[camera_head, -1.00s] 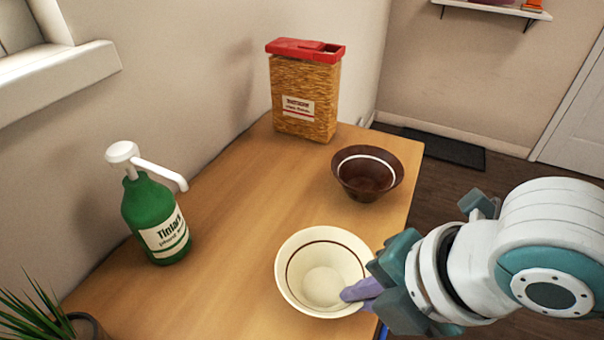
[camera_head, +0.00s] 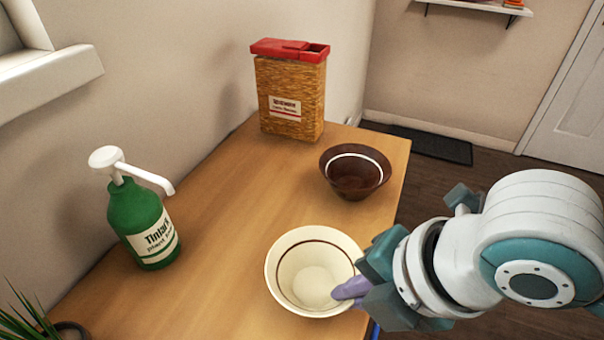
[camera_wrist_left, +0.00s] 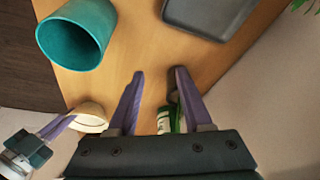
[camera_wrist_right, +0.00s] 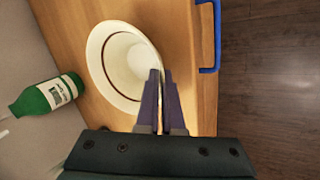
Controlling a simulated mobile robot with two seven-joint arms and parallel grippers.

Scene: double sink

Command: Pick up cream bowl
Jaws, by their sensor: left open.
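The cream bowl (camera_head: 290,262), with a brown ring inside, sits upright at the table's right side. My right gripper (camera_head: 350,288) is at its right rim, with a purple finger reaching inside the bowl. In the right wrist view the fingers (camera_wrist_right: 161,78) are nearly together, with the rim of the bowl (camera_wrist_right: 98,65) between them. In the left wrist view the bowl (camera_wrist_left: 92,112) shows partly, with the right gripper on it. My left gripper (camera_wrist_left: 159,74) is open and empty above the table; the head view does not show it.
A brown bowl (camera_head: 345,186) stands behind the cream one. A green pump bottle (camera_head: 140,220) stands left, a red-lidded box (camera_head: 290,95) at the back. The left wrist view shows a teal cup (camera_wrist_left: 75,40) and a grey tray (camera_wrist_left: 205,15). A blue handle (camera_wrist_right: 217,40) is at the table edge.

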